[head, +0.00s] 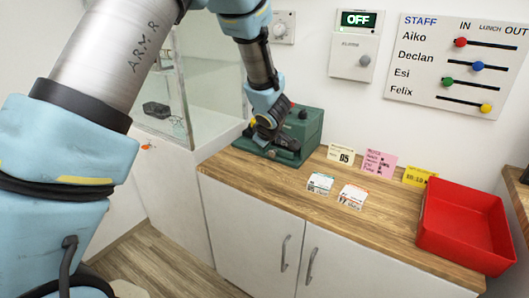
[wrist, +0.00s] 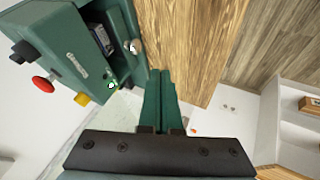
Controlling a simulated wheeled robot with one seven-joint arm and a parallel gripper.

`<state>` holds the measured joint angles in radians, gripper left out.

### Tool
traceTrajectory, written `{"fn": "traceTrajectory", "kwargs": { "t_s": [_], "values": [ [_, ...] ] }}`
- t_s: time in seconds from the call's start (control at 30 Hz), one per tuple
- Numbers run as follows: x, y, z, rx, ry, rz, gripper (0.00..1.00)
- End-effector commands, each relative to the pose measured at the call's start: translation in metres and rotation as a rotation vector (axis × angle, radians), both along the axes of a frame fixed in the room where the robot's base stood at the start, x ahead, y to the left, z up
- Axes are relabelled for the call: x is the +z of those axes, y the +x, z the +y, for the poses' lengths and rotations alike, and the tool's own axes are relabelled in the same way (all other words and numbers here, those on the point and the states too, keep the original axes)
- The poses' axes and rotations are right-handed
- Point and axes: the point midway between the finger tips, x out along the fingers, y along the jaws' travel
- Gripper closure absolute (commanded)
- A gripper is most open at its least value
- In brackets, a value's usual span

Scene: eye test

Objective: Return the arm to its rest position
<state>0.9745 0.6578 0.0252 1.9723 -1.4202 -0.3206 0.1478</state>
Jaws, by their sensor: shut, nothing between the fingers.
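My arm reaches in from the left of the head view and bends down to the wooden counter (head: 225,165). My gripper (head: 268,143) is low, in front of the green machine (head: 308,125). In the wrist view my gripper (wrist: 159,75) shows two green fingers pressed together, with nothing between them. The green machine (wrist: 70,45) is left of the fingers there, with red, yellow and black knobs. The head view does not show whether the fingertips touch anything, as the dark wrist partly covers the machine.
A glass tank (head: 205,75) stands left of the machine. Two white cards (head: 320,183) lie on the counter, with several upright cards behind. A red tray (head: 440,225) is at the right. A box reading OFF (head: 357,45) and a staff board (head: 430,85) hang on the wall.

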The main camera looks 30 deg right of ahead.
Motion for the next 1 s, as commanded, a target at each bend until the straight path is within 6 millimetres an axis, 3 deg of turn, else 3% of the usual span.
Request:
{"fn": "traceTrajectory", "kwargs": {
  "t_s": [0.3, 0.37, 0.47, 0.57, 0.67, 0.8, 0.9, 1.0],
  "values": [
    [0.009, -0.004, 0.005, -0.004, 0.000, 0.001, 1.00],
    [0.013, 0.002, 0.013, -0.013, 0.000, 0.002, 1.00],
    [0.028, 0.017, 0.042, -0.056, 0.002, 0.007, 1.00],
    [0.046, 0.028, 0.094, -0.132, 0.023, 0.027, 1.00],
    [0.060, 0.025, 0.158, -0.216, 0.067, 0.068, 1.00],
    [0.072, -0.004, 0.253, -0.320, 0.162, 0.153, 1.00],
    [0.074, -0.035, 0.313, -0.375, 0.239, 0.227, 1.00],
    [0.075, -0.065, 0.360, -0.411, 0.306, 0.294, 1.00]
  ]
}}
